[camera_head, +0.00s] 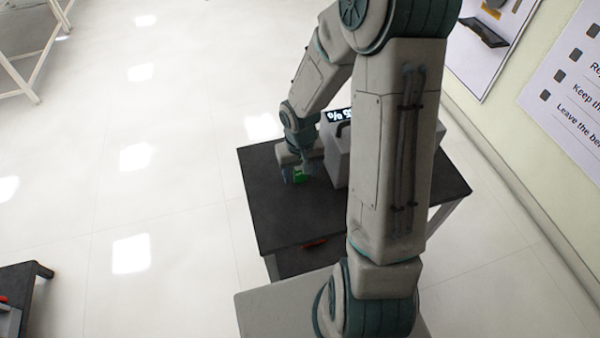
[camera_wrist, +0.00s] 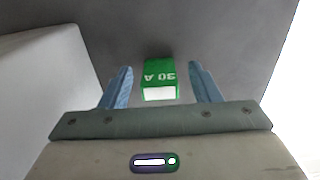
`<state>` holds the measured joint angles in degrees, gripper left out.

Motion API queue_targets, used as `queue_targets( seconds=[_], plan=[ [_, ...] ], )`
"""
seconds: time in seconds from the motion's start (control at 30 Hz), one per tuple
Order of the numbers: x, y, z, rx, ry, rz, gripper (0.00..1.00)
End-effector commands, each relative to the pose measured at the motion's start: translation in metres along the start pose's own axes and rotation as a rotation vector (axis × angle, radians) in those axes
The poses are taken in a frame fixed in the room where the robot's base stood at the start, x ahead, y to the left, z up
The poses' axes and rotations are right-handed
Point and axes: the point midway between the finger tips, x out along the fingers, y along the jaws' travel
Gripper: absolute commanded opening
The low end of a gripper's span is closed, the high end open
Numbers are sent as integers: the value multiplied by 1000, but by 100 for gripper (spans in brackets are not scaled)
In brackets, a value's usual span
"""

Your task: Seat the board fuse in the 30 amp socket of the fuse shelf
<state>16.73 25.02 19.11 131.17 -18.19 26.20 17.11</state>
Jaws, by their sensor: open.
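A green block marked "30 A" (camera_wrist: 159,72), which looks like the board fuse, is on the dark tabletop (camera_wrist: 215,35). Its lettering is upside down in the wrist view, and its near face is white. My gripper (camera_wrist: 160,68) is open, with one blue finger on each side of the block and a visible gap to both. In the head view my gripper (camera_head: 296,174) is low over the dark table (camera_head: 275,220), and the green block (camera_head: 299,174) shows beside its fingers. I cannot make out a fuse shelf or a 30 amp socket in either view.
A grey box with a lit display (camera_head: 340,160) stands on the table close to the right of my gripper, partly behind my arm. An orange-red item (camera_head: 314,243) shows below the table's front edge. Another dark table (camera_head: 25,275) is at lower left. Open floor lies left.

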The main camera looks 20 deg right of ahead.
Motion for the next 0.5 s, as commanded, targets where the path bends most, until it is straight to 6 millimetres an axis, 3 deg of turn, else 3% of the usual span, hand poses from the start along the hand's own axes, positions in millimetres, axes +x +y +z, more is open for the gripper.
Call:
queue_targets(
  seconds=[0.13, 0.17, 0.3, 0.4, 0.5],
  plan=[
    [0, 0, 0, 0, 0, 0, 56],
    [0, 0, 0, 0, 0, 0, 51],
    [0, 0, 0, 0, 0, 0, 12],
    [0, 0, 0, 0, 0, 0, 5],
    [0, 0, 0, 0, 0, 0, 5]
  ],
)
